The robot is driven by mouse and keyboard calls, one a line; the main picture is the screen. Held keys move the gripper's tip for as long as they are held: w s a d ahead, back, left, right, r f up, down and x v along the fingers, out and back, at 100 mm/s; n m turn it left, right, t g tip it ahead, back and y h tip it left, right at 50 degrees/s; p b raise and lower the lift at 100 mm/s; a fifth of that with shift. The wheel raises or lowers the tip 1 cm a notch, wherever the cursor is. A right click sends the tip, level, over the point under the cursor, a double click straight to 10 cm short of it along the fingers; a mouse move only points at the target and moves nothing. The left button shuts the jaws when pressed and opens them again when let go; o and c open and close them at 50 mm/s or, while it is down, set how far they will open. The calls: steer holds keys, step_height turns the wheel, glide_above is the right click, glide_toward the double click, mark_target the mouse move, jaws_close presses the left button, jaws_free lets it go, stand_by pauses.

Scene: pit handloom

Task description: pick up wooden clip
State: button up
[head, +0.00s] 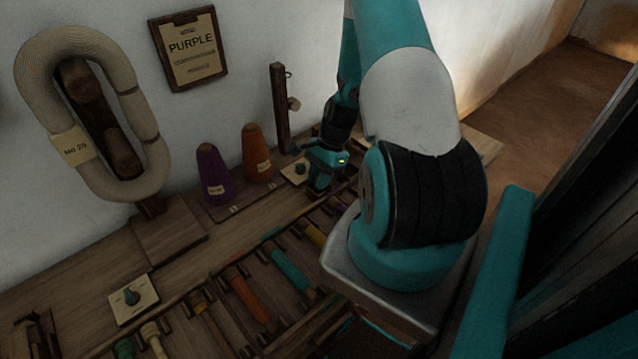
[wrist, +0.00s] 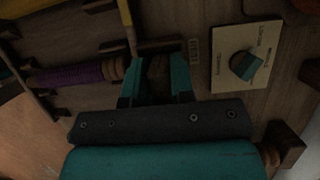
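My gripper (wrist: 157,68) points down at the wooden bench and shows from above in the wrist view. Its two teal fingers stand apart, with a small brown wooden piece between them, which looks like the wooden clip (wrist: 158,68). I cannot tell whether the fingers touch it or grip it. In the head view my gripper (head: 322,180) is low over the far part of the bench, beside a dial plate. The clip cannot be made out there.
A dial plate (wrist: 246,57) lies right of the fingers, and a purple spool (wrist: 72,76) lies left. Purple (head: 213,174) and orange (head: 257,154) cones stand on the bench near the wall. A wooden post (head: 281,108) stands behind my gripper. Several spools lie in a rack.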

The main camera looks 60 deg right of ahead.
jaws_close()
step_height(320, 180, up, 20)
steer(key=p, duration=0.1)
steer(key=shift+p, duration=0.4)
